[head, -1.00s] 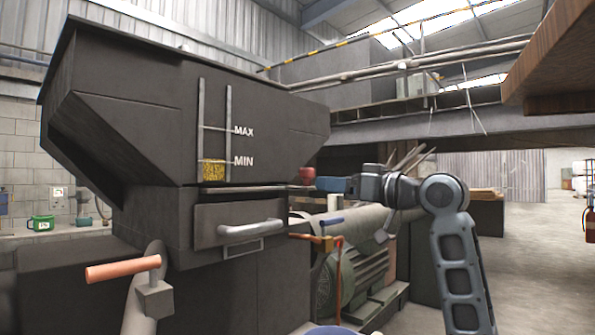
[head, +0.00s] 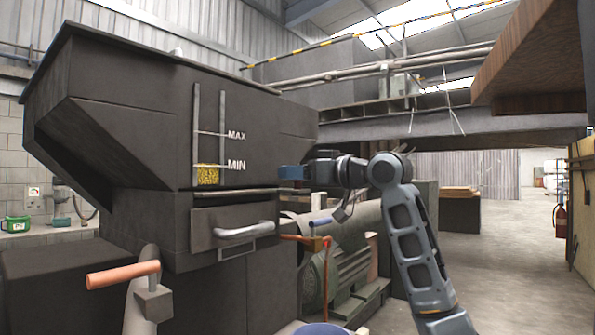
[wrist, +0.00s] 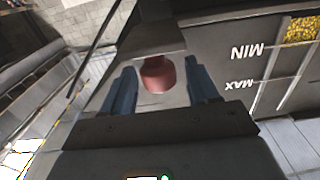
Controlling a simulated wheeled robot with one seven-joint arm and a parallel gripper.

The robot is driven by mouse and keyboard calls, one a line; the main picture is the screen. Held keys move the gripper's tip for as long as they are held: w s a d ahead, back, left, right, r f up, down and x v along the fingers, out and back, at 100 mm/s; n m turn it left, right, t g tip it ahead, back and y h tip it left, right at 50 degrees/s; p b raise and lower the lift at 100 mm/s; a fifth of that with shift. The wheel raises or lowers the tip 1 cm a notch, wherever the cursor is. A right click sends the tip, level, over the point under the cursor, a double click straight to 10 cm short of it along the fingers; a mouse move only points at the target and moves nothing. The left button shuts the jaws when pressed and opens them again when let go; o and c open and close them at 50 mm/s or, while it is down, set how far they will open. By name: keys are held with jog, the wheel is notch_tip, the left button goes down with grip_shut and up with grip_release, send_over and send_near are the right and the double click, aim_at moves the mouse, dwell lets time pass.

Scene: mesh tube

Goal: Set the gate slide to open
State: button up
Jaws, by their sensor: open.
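The gate slide shows as a thin plate (head: 235,190) under the hopper (head: 150,110) in the head view. Its red knob (wrist: 157,73) is in the wrist view, at the edge of a dark plate (wrist: 145,38). My gripper (head: 288,172) is at the right side of the hopper, pointing left at the slide's outer end. In the wrist view my gripper (wrist: 160,78) has its two blue fingers apart, one on each side of the knob, with gaps visible. In the head view the fingers hide the knob.
Below the slide is a dark front panel (head: 205,222) with a grey handle (head: 242,231). An orange-handled lever (head: 123,274) stands at front left. A green motor (head: 340,278) and pipes lie below my arm. Open floor (head: 520,260) is at right.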

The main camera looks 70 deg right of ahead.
jog(key=shift+w, duration=0.15)
grip_shut()
dwell(0.5)
